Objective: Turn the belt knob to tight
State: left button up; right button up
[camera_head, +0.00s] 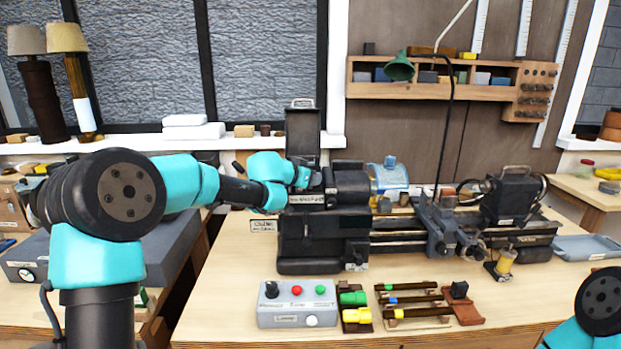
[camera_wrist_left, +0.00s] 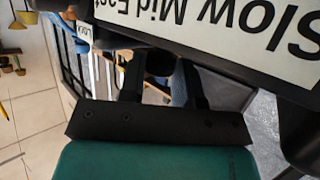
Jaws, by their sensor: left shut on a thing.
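The lathe headstock (camera_head: 325,222) stands at mid-bench in the head view, with a small label on its front. My left gripper (camera_head: 312,182) reaches it from the left, at its upper left side. In the left wrist view, the two dark fingers (camera_wrist_left: 160,88) are closed around a dark round knob (camera_wrist_left: 160,63), which I take for the belt knob. An upside-down label (camera_wrist_left: 235,22) reading Slow Mid Fast is just above it. The knob's pointer and setting cannot be made out. My right gripper is out of view; only part of that arm shows at lower right.
An upright dark cover (camera_head: 302,135) stands behind the gripper. A grey control box (camera_head: 297,303) with buttons sits in front of the lathe. Several dark tools (camera_head: 410,300) lie to its right. The bench front is partly clear.

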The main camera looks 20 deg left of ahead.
pick_arm(q)
jog(key=shift+w+a+r+m+h, duration=0.15)
jog(key=shift+a+r+m+h, duration=0.1)
jog(key=shift+m+h, duration=0.15)
jog(key=shift+m+g+h, duration=0.3)
jog(key=shift+g, duration=0.1)
jog(key=shift+w+a+f+m+g+h, duration=0.1)
jog(key=shift+f+m+g+h, duration=0.05)
jog(key=shift+m+g+h, duration=1.15)
jog(key=o, duration=0.6)
jog(key=shift+f, duration=0.1)
jog(key=shift+o, duration=0.2)
jog(key=v, duration=1.7)
jog(key=shift+s+a, duration=0.2)
jog(key=shift+s, duration=0.1)
